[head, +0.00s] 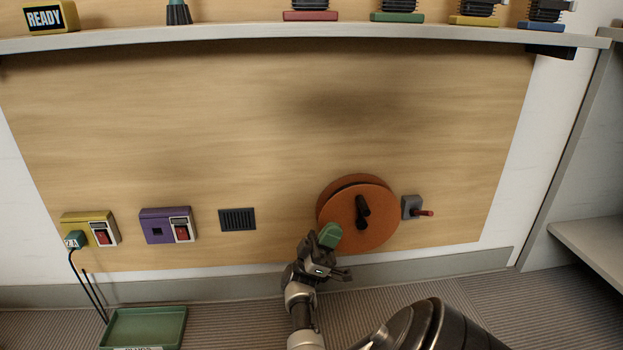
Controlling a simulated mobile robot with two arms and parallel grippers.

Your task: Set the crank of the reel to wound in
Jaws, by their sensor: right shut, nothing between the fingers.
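The reel is an orange disc (378,232) mounted low on the wood panel, right of centre. A black crank-like piece (362,210) stands out from the middle of its face. A green knob-like piece (329,235) shows at the disc's lower left edge; I cannot tell whether it belongs to the crank. My right gripper (321,254) is just below the green piece, shut with nothing between its fingers. It partly hides the reel's lower left edge, and I cannot tell whether it touches the green piece. My left gripper is out of view.
A grey switch box with a red lever (425,213) sits close right of the reel. A dark vent (238,219), a purple switch box (157,226) and a yellow one (86,220) are to the left. A green tray (176,312) lies below. A shelf (250,39) crosses above.

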